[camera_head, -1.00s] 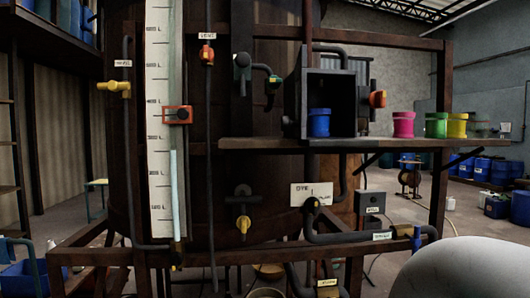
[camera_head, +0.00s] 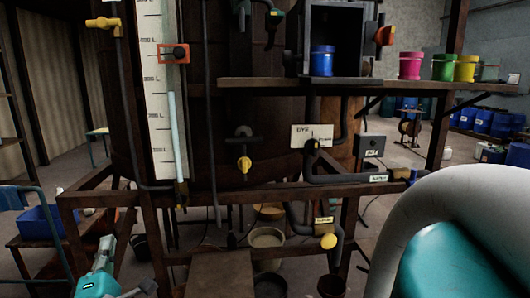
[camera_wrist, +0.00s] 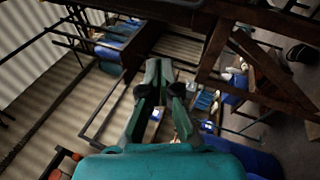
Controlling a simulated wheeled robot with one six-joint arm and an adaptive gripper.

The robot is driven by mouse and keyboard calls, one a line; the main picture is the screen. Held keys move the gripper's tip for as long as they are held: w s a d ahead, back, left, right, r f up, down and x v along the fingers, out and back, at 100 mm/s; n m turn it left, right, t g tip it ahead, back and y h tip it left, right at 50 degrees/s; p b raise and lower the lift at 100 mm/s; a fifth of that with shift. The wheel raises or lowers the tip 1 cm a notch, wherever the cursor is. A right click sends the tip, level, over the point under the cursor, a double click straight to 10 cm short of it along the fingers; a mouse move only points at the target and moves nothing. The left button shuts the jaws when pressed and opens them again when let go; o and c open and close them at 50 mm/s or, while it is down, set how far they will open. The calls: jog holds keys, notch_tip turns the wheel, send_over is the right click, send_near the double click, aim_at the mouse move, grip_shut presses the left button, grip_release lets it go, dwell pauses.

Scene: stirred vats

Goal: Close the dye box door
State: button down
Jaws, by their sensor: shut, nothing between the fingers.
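The dye box (camera_head: 368,40) is a dark box on the shelf, with its front open toward me. A blue pot (camera_head: 322,62) stands inside it. A dark piece at the box's left edge (camera_head: 304,40) may be its door, swung open and seen nearly edge-on; I cannot be sure. The top of the box is cut off by the picture's edge. My gripper (camera_wrist: 158,66) is shut and empty in the wrist view, with teal fingers over floor and frames. A teal part at the lower left of the head view seems to be the gripper, well below and left of the box.
The brown shelf (camera_head: 260,84) also bears pink (camera_head: 410,66), green (camera_head: 444,68) and yellow (camera_head: 466,69) pots right of the box. Pipes, a gauge board (camera_head: 160,110) and brown beams fill the space left and below.

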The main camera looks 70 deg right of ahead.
jog(key=s+d+r+m+g+h, duration=0.2)
jog(key=s+r+m+g, duration=0.4)
jog(key=r, duration=0.5)
jog(key=s+d+r+m+g+h, duration=0.1)
jog(key=d+r+m+g+h, duration=0.15)
jog(key=r+g, duration=0.75)
jog(key=s+a+r+m+g+y, duration=0.2)
jog(key=s+r+m+g+y, duration=0.55)
jog(key=s+r, duration=0.75)
jog(key=s+a+f+x, duration=0.1)
jog(key=x, duration=1.1)
jog(key=shift+s+d+r+t, duration=0.2)
jog(key=shift+s+r+t, duration=0.25)
jog(key=shift+s, duration=0.15)
